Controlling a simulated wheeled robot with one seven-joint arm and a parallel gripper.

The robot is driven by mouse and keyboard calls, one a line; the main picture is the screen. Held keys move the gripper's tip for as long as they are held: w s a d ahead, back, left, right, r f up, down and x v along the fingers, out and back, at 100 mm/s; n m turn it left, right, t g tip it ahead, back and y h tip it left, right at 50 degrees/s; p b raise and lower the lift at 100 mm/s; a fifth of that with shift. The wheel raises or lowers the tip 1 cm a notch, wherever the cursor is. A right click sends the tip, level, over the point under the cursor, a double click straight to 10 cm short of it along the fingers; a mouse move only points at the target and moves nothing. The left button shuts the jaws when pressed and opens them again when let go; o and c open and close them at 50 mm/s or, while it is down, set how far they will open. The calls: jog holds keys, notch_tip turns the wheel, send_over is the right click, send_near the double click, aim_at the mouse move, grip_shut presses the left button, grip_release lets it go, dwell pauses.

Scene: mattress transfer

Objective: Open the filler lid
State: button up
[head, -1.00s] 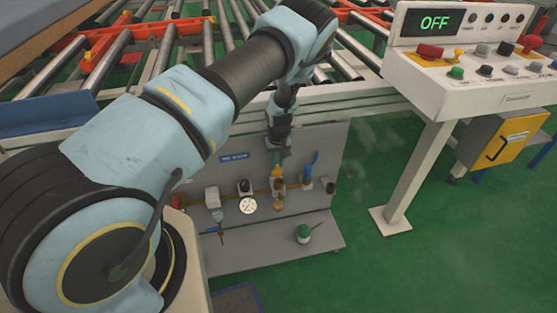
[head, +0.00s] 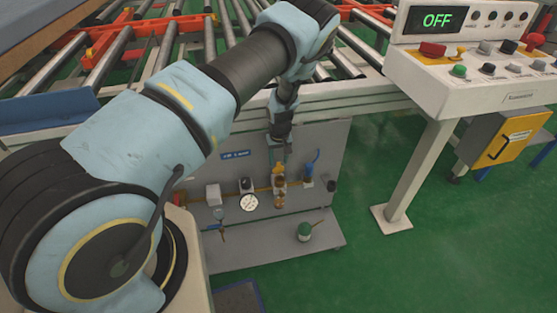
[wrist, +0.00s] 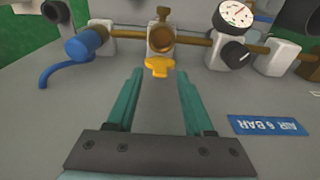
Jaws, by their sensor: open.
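The filler lid looks to be the small yellow winged cap (wrist: 158,67) on the middle fitting of the air line in the wrist view. Below it on that fitting is an amber bowl (wrist: 162,38). In the head view the fitting (head: 279,185) shows under my gripper, with its top partly covered. My gripper (wrist: 159,77) is open and empty, its two teal fingers pointing at the fitting. The cap appears between the fingertips in the wrist picture, with a gap on each side. I cannot tell whether the fingertips reach its depth. My gripper also shows in the head view (head: 279,152).
A pressure gauge (wrist: 235,14) and black knob (wrist: 235,53) sit beside the fitting, and a blue-handled valve (wrist: 82,46) on the other side. Conveyor rollers and a control console (head: 470,75) reading OFF are above.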

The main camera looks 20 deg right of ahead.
notch_tip(320, 180, up, 10)
jog(key=s+b, duration=0.1)
jog(key=shift+r, duration=0.25)
jog(key=shift+a, duration=0.1)
jog(key=s+a+r+n+p, duration=0.1)
jog(key=s+a+r+p, duration=0.15)
jog(key=a+r, duration=1.6)
jog(key=s+a+r, duration=1)
jog(key=s+a, duration=0.2)
jog(key=a, duration=0.1)
jog(key=shift+s+a+r+m+p, duration=0.25)
jog(key=shift+m+p, duration=0.15)
